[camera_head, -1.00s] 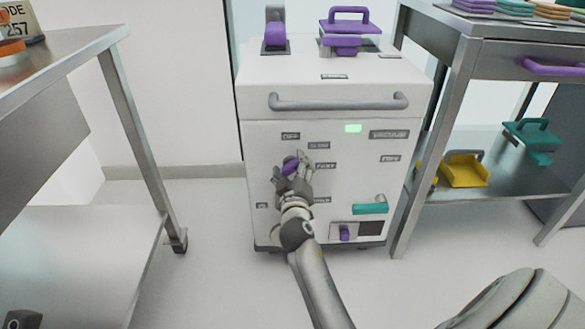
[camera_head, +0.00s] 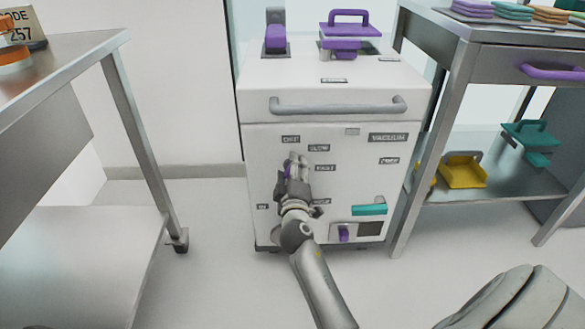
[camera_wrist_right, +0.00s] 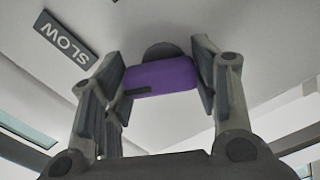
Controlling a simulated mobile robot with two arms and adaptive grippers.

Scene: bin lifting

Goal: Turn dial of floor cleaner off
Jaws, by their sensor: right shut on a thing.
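The white floor cleaner (camera_head: 370,190) stands in the middle of the head view. Its purple dial (camera_wrist_right: 162,77) sits between my right gripper's two fingers (camera_wrist_right: 160,80) in the right wrist view, with a finger on each side. My right gripper also shows at the dial in the head view (camera_head: 294,172), where it hides most of it. The dial's handle points roughly up, towards the OFF label (camera_head: 290,139). The SLOW label (camera_head: 318,148) is to the right of that, and the FAST label (camera_head: 325,168) lower. The indicator (camera_head: 352,132) is grey and unlit. My left gripper is out of view.
A grey bar handle (camera_head: 338,104) crosses the cleaner above the dial. A teal handle (camera_head: 369,209) and a purple knob (camera_head: 343,233) are lower right. A metal table (camera_head: 70,50) stands left, a shelved cart (camera_head: 470,60) right. Floor between left table and cleaner is clear.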

